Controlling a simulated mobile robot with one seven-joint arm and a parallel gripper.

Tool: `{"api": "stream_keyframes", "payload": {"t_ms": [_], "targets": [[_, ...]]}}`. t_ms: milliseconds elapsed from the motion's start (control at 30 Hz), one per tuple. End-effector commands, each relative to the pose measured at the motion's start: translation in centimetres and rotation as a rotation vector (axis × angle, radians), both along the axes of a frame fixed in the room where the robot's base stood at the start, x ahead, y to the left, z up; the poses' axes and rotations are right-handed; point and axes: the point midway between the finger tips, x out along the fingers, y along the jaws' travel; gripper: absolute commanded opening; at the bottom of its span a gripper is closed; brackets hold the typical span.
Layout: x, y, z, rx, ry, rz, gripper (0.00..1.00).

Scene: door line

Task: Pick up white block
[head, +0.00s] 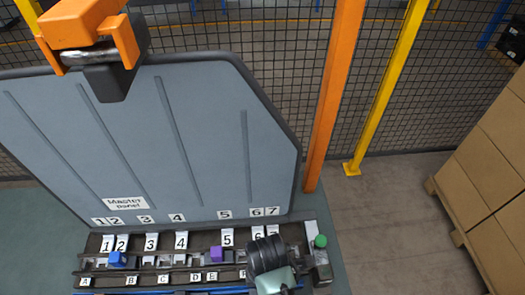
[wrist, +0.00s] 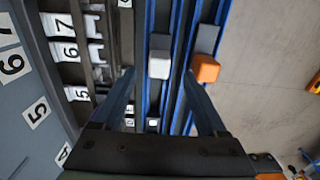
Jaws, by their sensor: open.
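The white block (wrist: 159,65) shows in the wrist view, on a grey strip beside a blue rail. My gripper (wrist: 159,76) is open, its two dark blue fingers pointing toward the block. The block appears between the fingertips in the picture; I cannot tell how far below them it is. In the head view my dark wrist (head: 268,258) hangs over the right end of the rail fixture, and the white block cannot be made out there.
An orange block (wrist: 205,68) sits close right of the white block in the wrist view. A blue block (head: 117,258) and a purple block (head: 215,254) sit on the fixture (head: 165,270). A grey panel (head: 150,140) stands behind it. Boxes (head: 490,165) are at right.

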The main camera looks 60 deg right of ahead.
Motion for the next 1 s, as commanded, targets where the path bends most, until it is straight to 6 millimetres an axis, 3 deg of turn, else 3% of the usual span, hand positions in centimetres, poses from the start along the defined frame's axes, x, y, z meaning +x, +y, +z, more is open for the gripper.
{"api": "stream_keyframes", "payload": {"t_ms": [233,533,867,1000], "targets": [[0.1,0.1,-1.6,0.001,0.002,-0.001,0.75],[0.3,0.3,-5.4,0.001,0.001,-0.001,0.75],[0.4,0.3,-5.9,-0.002,-0.001,-0.001,0.75],[0.4,0.3,-5.9,-0.002,-0.001,-0.001,0.5]]}}
